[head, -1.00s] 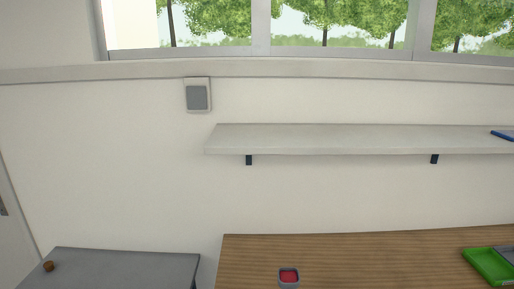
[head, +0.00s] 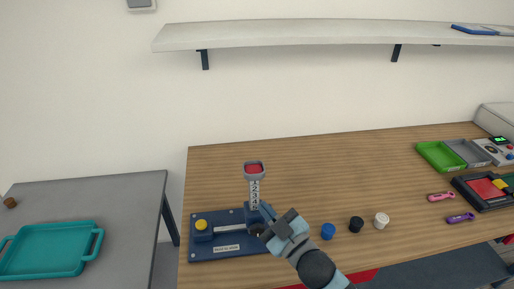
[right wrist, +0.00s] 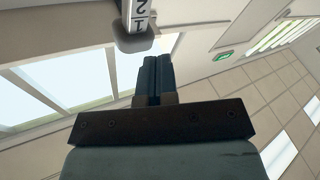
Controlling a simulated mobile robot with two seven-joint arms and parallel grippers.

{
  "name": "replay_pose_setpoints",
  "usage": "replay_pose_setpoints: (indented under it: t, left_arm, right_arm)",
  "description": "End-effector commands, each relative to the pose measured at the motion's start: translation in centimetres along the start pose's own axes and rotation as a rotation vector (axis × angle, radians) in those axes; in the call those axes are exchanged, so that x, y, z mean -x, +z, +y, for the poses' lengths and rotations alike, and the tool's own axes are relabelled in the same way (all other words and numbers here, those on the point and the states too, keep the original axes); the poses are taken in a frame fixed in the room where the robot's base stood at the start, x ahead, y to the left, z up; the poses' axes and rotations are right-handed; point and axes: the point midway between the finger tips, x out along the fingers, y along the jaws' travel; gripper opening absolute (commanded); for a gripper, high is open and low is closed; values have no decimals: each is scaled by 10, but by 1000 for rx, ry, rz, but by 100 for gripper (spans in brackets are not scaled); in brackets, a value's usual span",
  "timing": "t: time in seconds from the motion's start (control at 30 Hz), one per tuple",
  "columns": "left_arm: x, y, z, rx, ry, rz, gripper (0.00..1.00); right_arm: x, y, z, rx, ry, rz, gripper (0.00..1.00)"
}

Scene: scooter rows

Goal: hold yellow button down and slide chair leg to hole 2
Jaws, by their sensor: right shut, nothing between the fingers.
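A dark blue base (head: 201,250) lies on the wooden table. A yellow button (head: 201,225) stands on its left part, with a grey bar (head: 230,229) to the right of it. A white numbered leg (head: 254,190) stands upright at the base's right end, with a grey-rimmed red top (head: 254,168). In the right wrist view the leg (right wrist: 140,12) shows the figures 1 and 2. My right gripper (head: 266,212) is at the leg's lower right; I cannot tell whether it touches. Its dark blue fingers (right wrist: 153,72) are shut and empty. My left gripper is not in view.
Blue (head: 328,231), black (head: 356,224) and white (head: 382,221) round pieces lie right of my right gripper. A green tray (head: 440,156) is farther right. A teal tray (head: 50,252) lies on the grey table (head: 95,197). A shelf (head: 330,33) hangs above.

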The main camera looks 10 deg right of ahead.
Motion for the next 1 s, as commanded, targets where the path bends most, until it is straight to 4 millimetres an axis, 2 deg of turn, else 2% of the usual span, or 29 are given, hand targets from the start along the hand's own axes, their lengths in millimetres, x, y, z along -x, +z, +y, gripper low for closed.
replay_pose_setpoints:
  t: [0.03, 0.1, 0.2, 0.3, 0.53, 0.67, 0.8, 0.93, 1.0]
  left_arm:
    - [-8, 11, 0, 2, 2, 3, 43]
    - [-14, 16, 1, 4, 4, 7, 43]
    - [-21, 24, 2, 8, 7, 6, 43]
    - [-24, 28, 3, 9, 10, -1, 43]
    - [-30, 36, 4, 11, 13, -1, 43]
    - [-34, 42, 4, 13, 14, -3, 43]
    - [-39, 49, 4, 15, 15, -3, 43]
    - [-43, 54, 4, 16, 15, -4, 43]
    - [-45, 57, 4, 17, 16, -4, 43]
  right_arm:
    - [-18, -19, 1, 69, -12, 102, 0]
    - [-38, -53, 1, 160, -33, 234, 0]
    - [-56, -100, -4, 296, -71, 417, 0]
    - [-65, -139, -14, 419, -127, 584, 0]
    - [-67, -194, -50, 728, -329, 940, 0]
    - [-62, -203, -72, 964, -513, 1130, 0]
    - [-59, -192, -82, 1237, -747, 1263, 0]
    - [-62, -168, -72, 1504, -993, 1301, 0]
    - [-66, -154, -57, 1651, -1133, 1280, 0]
